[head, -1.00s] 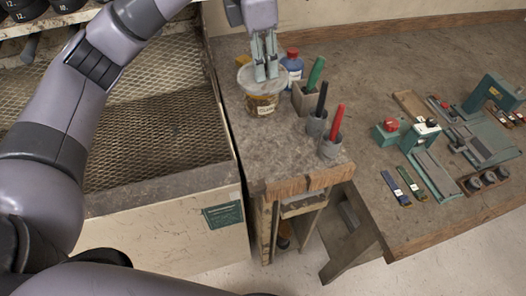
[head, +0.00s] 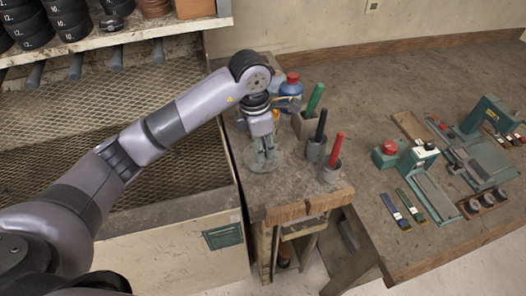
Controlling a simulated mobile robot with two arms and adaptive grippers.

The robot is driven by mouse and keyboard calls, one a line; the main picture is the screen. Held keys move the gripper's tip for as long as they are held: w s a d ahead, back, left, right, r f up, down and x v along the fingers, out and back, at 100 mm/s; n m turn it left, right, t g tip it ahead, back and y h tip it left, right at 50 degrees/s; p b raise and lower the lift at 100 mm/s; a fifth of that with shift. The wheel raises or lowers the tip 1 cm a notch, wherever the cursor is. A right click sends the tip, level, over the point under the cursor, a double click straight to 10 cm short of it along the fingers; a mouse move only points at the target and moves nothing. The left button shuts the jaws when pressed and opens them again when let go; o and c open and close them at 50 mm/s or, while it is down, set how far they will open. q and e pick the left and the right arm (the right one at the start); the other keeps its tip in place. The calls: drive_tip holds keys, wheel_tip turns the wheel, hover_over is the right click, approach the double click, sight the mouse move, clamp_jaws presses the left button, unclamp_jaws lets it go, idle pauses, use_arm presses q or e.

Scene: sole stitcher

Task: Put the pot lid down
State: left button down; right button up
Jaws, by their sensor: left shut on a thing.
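The pot lid (head: 254,164) is a pale, see-through disc near the front left of the bench top. My left gripper (head: 265,154) points down and is shut on the lid at its middle. The lid lies flat, at or just above the bench surface; I cannot tell whether it touches. The pot is mostly hidden behind my left wrist. My right gripper is not in view.
A blue bottle with a red cap (head: 291,88) stands behind the gripper. Holders with a green (head: 315,98), a black (head: 321,126) and a red-handled tool (head: 337,150) stand to the right. Bare bench lies in front of the lid.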

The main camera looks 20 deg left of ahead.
use_arm(q)
wheel_tip(320, 180, down, 2)
drive_tip(key=shift+f+p, duration=0.25)
drive_tip(key=shift+p, duration=0.05)
drive_tip(key=shift+f, duration=0.35)
drive_tip(key=c, duration=1.9)
unclamp_jaws()
drive_tip(key=shift+b, duration=0.3)
drive_tip(key=o, duration=0.5)
drive_tip(key=shift+c, duration=0.2)
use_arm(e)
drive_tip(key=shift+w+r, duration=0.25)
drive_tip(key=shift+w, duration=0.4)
